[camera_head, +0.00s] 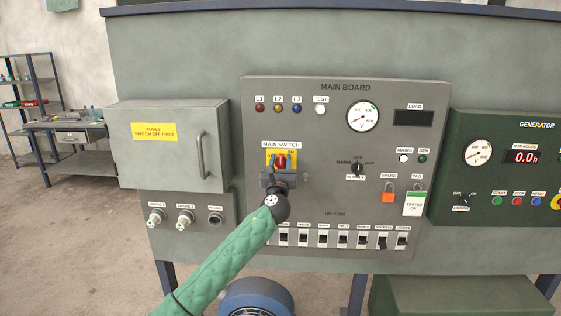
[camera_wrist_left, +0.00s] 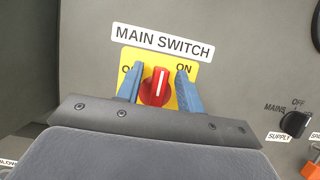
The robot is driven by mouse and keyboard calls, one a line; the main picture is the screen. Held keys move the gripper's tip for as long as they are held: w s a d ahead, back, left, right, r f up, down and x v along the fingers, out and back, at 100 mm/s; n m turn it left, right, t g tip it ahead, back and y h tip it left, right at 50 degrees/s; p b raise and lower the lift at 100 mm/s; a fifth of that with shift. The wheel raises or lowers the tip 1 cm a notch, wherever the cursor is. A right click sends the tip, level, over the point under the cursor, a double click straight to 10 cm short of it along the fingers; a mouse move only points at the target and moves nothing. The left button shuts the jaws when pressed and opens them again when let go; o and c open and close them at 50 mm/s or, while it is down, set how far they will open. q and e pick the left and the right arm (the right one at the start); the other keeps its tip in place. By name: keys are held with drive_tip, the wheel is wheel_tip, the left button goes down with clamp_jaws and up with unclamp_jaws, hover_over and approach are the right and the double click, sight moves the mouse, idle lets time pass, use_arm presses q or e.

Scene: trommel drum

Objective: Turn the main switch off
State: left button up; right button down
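The main switch (camera_head: 281,160) is a red knob on a yellow plate, under the label MAIN SWITCH on the grey main board. In the left wrist view the red knob (camera_wrist_left: 155,87) has a white line that stands nearly upright, leaning slightly right toward ON. The OFF mark at the left is partly hidden by a finger. My left gripper (camera_head: 281,167) is at the switch, with its blue fingers on either side of the knob. It also shows in the left wrist view (camera_wrist_left: 158,91), open, with a small gap on each side of the knob. My right gripper is not in view.
A row of breakers (camera_head: 342,240) lies below my left gripper. The supply knob (camera_head: 357,169) is to the right of the switch. A grey fuse box (camera_head: 170,160) with a handle protrudes at the left. The green generator panel (camera_head: 495,200) is at the right.

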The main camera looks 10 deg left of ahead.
use_arm(q)
clamp_jaws()
